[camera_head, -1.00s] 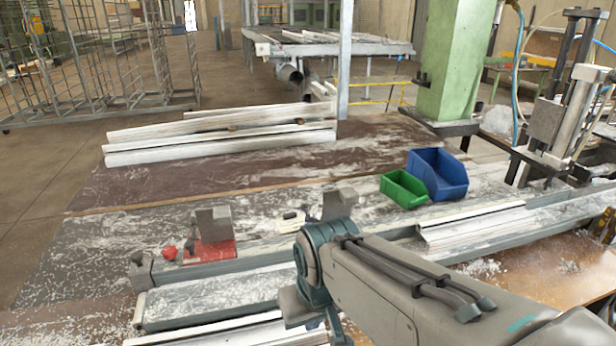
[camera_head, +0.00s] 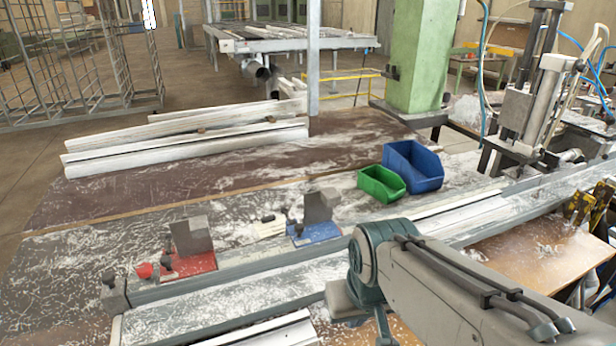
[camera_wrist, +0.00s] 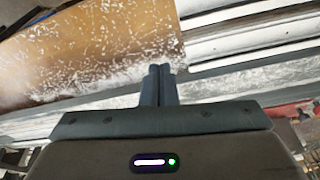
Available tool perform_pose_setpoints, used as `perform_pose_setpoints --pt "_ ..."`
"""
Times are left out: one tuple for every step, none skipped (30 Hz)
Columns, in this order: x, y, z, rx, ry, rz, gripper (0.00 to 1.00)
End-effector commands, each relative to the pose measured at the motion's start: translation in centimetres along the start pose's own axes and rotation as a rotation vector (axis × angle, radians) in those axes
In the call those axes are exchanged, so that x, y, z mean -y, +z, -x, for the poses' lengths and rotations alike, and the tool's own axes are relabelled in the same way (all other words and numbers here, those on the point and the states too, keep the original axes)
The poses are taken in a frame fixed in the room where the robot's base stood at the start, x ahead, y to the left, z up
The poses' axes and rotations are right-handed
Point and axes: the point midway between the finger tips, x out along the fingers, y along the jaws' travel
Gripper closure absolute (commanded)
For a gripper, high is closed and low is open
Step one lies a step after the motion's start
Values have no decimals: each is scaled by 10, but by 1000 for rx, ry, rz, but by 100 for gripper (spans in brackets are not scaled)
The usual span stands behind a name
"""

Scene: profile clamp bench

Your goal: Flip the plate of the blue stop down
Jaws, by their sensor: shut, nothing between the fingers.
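The blue stop (camera_head: 316,233) sits on the bench along the grey rail in the head view, with its grey plate (camera_head: 318,206) standing raised above the blue base. A dark knob stands at its left side. To its left is a red stop (camera_head: 192,262) with a similar raised grey plate. My arm reaches in from the lower right, and its wrist is right of and in front of the blue stop. My gripper (camera_wrist: 160,72) is shut and empty in the wrist view, over the bench profiles. The head view does not show the fingertips clearly.
A green bin (camera_head: 382,184) and a blue bin (camera_head: 413,166) stand behind and right of the stops. White profiles (camera_head: 185,138) lie at the back left. A clamp machine (camera_head: 535,100) stands at the right. White shavings cover the bench.

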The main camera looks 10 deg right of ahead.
Motion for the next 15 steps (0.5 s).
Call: perform_pose_setpoints --pt "0 0 0 0 0 0 100" --pt "0 0 0 0 0 0 100" --pt "0 -2 1 0 0 0 100" --pt "0 -4 2 0 0 1 100" --pt "0 -8 4 0 0 2 100" --pt "0 -14 7 -1 0 4 100" --pt "0 -21 9 -1 0 6 100" --pt "0 -29 13 -1 1 8 100" --pt "1 -42 17 -2 1 12 100" --pt "1 -52 22 -2 1 16 100" --pt "1 -64 26 -2 1 20 100" --pt "2 -81 31 -3 1 26 100" --pt "2 -95 34 -4 0 31 100" --pt "2 -109 38 -5 0 35 100" --pt "3 -126 41 -4 0 41 100"
